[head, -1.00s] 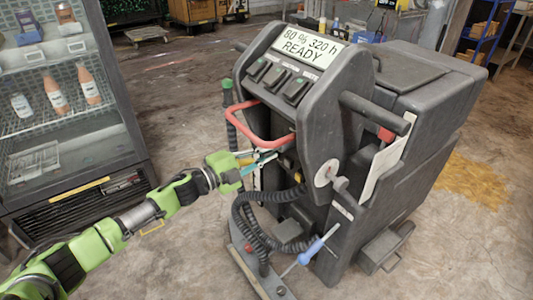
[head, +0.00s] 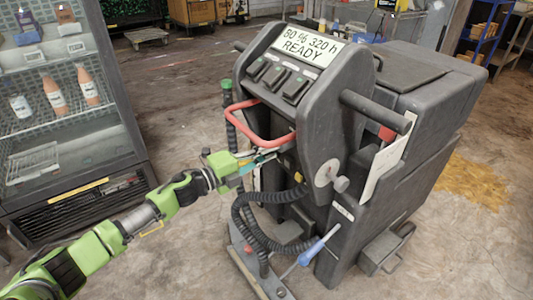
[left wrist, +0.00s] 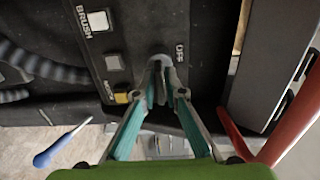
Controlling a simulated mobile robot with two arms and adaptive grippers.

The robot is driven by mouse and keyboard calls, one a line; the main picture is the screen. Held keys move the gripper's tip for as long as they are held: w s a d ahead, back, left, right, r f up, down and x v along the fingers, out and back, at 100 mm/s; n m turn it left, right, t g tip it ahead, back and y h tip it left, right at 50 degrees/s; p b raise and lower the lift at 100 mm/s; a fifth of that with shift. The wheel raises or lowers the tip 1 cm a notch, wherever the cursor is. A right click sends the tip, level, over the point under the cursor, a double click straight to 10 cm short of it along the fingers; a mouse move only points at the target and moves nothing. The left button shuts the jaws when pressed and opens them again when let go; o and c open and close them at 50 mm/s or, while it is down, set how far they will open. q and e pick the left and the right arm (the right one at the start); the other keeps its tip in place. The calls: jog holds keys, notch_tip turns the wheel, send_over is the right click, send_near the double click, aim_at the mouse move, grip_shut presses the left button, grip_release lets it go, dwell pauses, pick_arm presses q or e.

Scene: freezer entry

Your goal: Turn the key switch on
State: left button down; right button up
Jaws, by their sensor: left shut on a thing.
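The key switch (left wrist: 159,62) is on the dark panel of the grey floor machine (head: 420,95), beside an "OFF" label. My left gripper (left wrist: 160,92) is shut on the key (left wrist: 159,84), its teal fingers on either side of it. The fingers hide part of the key, so its exact angle is hard to tell. In the head view my left gripper (head: 272,156) reaches the panel below the red handle (head: 262,130). The display (head: 305,40) reads "80 % 320 h READY". My right gripper is not in view.
The red handle also shows close to the fingers (left wrist: 285,125). A black coiled cable (head: 245,225) and a blue-handled tool (head: 312,250) are lower down.

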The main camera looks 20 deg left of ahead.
pick_arm(q)
jog(key=shift+f, duration=0.1)
jog(key=c, duration=2.2)
grip_release()
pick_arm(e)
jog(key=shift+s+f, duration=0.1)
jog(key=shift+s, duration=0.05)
pick_arm(q)
jog(key=v, duration=1.2)
